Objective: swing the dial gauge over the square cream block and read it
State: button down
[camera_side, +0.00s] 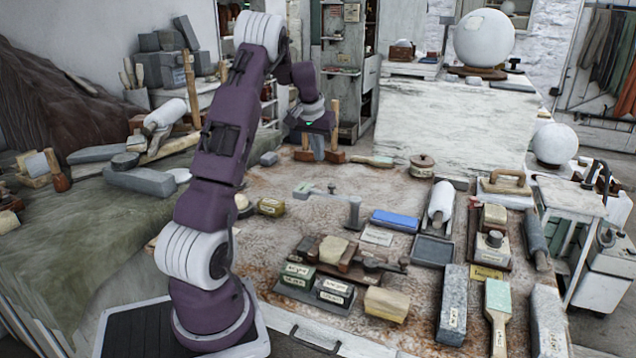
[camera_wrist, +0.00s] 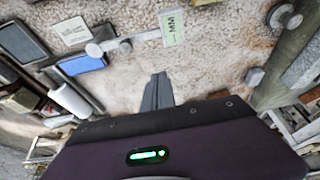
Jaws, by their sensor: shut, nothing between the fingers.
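The dial gauge stand (camera_side: 354,212) is on the stained tabletop in the side view, its arm reaching left to a pale green end (camera_side: 302,191). In the wrist view the arm (camera_wrist: 125,42) ends in a green plate marked "1 MM" (camera_wrist: 174,26); no dial reading shows. A cream block (camera_side: 387,304) lies near the front edge, and another (camera_side: 333,249) sits on a wooden clamp; I cannot tell which is the square one. My gripper (camera_side: 318,157) is shut and empty, behind the gauge. Its closed fingers show in the wrist view (camera_wrist: 158,78), apart from the gauge arm.
A blue block (camera_side: 395,221) and a small card (camera_side: 376,236) lie right of the gauge. A roller (camera_side: 440,202), a grey tray (camera_side: 432,251) and several stone blocks crowd the right. Wooden posts (camera_side: 335,120) stand beside my gripper. Bare tabletop (camera_side: 280,235) lies left of the gauge.

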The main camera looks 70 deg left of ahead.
aim_at(315, 190)
notch_tip(315, 190, down, 9)
jog(key=shift+s+d+f, duration=0.15)
jog(key=shift+s+d, duration=0.1)
jog(key=shift+d, duration=0.1)
dwell(0.6)
jog(key=shift+s+d+n+y, duration=0.3)
jog(key=shift+s+d+n, duration=0.55)
jog(key=shift+n, duration=0.25)
jog(key=d+n+g, duration=0.5)
jog(key=d+n, duration=0.9)
jog(key=d, duration=0.1)
jog(key=shift+d+n, duration=0.35)
jog(key=shift+n, duration=0.05)
